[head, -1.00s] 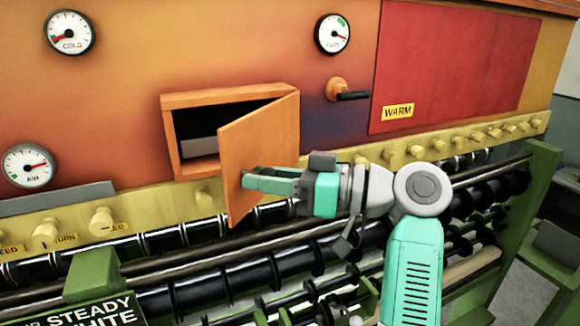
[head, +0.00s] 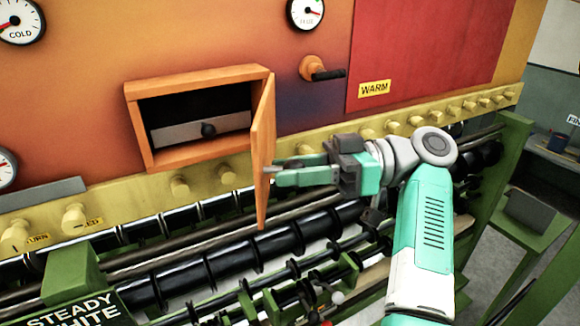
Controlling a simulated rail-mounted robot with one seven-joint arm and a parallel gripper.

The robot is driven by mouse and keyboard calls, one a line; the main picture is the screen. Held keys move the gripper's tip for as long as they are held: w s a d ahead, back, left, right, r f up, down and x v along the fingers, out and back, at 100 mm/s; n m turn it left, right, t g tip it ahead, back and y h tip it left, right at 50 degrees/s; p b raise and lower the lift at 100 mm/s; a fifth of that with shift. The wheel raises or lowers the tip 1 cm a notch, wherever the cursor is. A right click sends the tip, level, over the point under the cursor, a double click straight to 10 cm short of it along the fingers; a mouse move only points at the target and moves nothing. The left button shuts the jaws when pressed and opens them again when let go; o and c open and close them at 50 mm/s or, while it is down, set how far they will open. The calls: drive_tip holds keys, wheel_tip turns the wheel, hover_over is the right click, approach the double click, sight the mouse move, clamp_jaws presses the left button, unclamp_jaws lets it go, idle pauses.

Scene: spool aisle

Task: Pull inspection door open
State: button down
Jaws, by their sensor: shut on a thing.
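The orange inspection door (head: 262,150) stands wide open, hinged at the right side of its box-like frame (head: 190,157) on the orange panel, and is seen nearly edge-on. My gripper (head: 276,175), teal and grey, reaches from the right and is shut at the door's free side. The door handle itself is hidden or too small to make out at the fingertips.
A row of yellow knobs (head: 226,174) runs below the opening. Black rollers on green brackets (head: 252,254) lie beneath the door. An orange lever with a black grip (head: 322,71) juts out to the right, near the WARM label (head: 375,88).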

sight(262, 154)
drive_tip(key=c, duration=1.1)
unclamp_jaws()
wheel_tip(262, 154, up, 3)
drive_tip(key=shift+r+b, duration=0.1)
drive_tip(key=shift+b, duration=0.45)
drive_tip(key=s+b, duration=0.2)
drive_tip(key=s, duration=0.3)
drive_tip(key=s+r+b, duration=0.1)
drive_tip(key=s, duration=0.4)
drive_tip(key=s+r+b, duration=0.1)
drive_tip(key=s+b, duration=0.1)
drive_tip(key=s, duration=0.4)
drive_tip(key=shift+a+b, duration=0.35)
drive_tip(key=shift+a, duration=0.05)
drive_tip(key=shift+c, duration=0.3)
